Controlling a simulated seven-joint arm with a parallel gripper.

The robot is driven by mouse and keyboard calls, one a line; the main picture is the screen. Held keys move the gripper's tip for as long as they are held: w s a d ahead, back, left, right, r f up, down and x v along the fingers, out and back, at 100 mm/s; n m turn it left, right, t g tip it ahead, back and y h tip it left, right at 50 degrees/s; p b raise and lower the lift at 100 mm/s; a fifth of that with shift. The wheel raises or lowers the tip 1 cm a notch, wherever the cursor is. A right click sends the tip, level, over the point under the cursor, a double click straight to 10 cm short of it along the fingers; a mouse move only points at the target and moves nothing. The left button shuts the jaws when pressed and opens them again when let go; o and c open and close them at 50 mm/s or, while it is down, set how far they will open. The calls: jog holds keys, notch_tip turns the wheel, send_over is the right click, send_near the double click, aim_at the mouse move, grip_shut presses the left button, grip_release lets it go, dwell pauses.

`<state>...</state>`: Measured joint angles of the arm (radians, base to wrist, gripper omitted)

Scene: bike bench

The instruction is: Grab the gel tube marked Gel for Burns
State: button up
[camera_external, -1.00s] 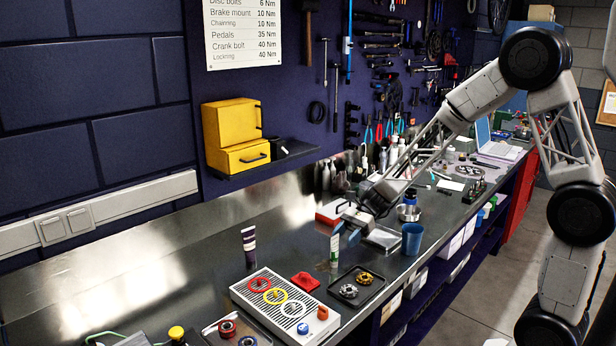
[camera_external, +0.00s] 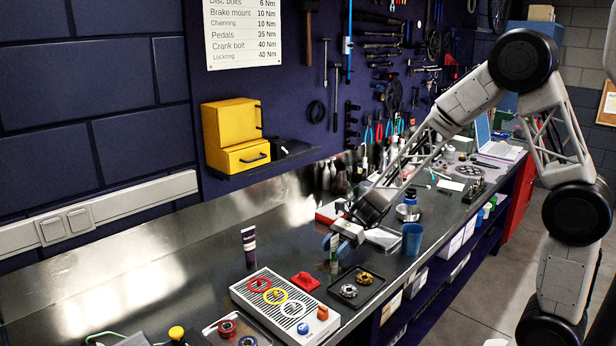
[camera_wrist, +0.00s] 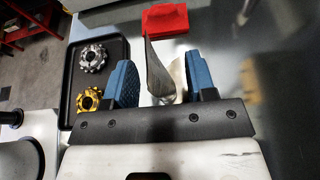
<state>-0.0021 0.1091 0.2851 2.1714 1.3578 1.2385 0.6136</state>
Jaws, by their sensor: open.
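Two tubes stand upright on the bench; I cannot read either label. One tube, pale with a greenish lower part (camera_external: 334,264), stands behind the black parts tray, its upper part covered by my gripper (camera_external: 331,242). In the wrist view this tube (camera_wrist: 158,74) stands between the two blue fingers, seen from above. My gripper (camera_wrist: 162,83) is open, with a visible gap on the tube's left side and a smaller one on its right. The other tube, dark purple and white (camera_external: 249,247), stands to the left, clear of the gripper.
The black tray (camera_external: 357,287) with a silver and a gold part is close by the gripper. A red block (camera_external: 305,282) and a grey ribbed board (camera_external: 284,306) with coloured rings are in front. A blue cup (camera_external: 412,239) stands to the right.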

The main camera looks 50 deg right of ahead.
aim_at(335, 236)
dwell(0.5)
grip_shut()
jog(key=shift+r, duration=0.15)
jog(key=shift+r, duration=1.7)
jog(key=s+d+r, duration=0.1)
jog(key=s+d, duration=0.3)
jog(key=s, duration=1.1)
jog(key=shift+s+r, duration=0.15)
jog(key=shift+s, duration=0.1)
jog(key=shift+d, duration=0.1)
